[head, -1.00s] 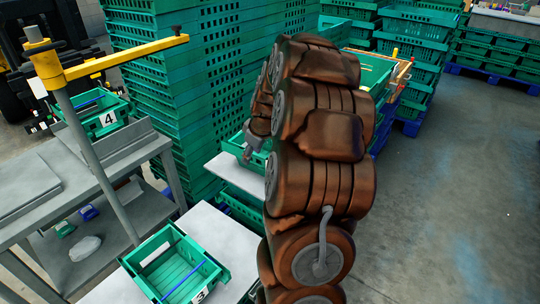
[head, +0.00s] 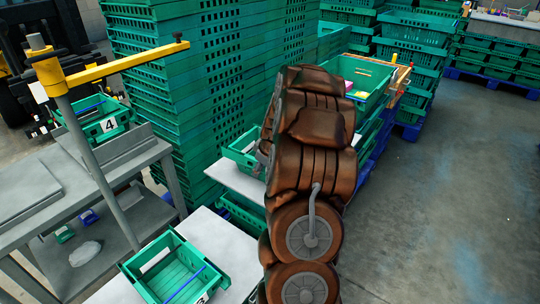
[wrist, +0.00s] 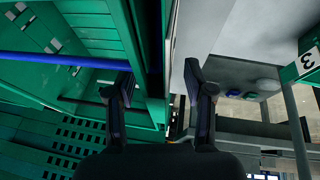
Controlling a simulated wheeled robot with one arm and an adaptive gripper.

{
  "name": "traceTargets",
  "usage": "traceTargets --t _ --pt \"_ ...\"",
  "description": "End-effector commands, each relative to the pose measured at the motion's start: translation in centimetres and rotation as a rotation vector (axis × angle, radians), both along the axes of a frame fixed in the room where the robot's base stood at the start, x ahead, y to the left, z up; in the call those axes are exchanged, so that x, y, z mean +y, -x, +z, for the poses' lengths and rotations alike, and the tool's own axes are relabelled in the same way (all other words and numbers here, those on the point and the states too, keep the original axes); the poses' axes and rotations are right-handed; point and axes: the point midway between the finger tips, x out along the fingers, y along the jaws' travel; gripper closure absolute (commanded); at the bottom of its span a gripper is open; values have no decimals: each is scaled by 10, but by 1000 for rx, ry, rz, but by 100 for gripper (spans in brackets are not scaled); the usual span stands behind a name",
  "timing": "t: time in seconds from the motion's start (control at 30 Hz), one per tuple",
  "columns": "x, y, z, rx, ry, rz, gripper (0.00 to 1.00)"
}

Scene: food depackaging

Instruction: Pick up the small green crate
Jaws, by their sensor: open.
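A small green crate (head: 238,146) stands on a white surface in the middle of the head view, its right part hidden behind my arm. In the wrist view, a green crate (wrist: 100,22) with a blue bar fills the upper left; it appears to be this same crate. My gripper (wrist: 160,88) is open there, one finger over the crate's inside and the other over the pale surface outside, with the crate's side wall between them. Contact with the wall cannot be told. In the head view my gripper (head: 262,158) is mostly hidden by my arm.
Another green crate (head: 160,254), marked 3, stands on a white table at the front. A crate marked 4 (head: 98,126) is on the grey table at left, by a yellow-topped post (head: 110,62). Tall green crate stacks (head: 185,75) rise behind. The floor at right is clear.

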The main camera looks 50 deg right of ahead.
Motion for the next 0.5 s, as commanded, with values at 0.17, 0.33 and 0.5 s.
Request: traceTargets --t 0.17,0.33,0.5 --pt "-2 -7 -15 -1 -1 -1 47" --pt "-2 -8 -17 -1 2 -1 47" --pt "-2 -8 -17 -1 1 0 54"
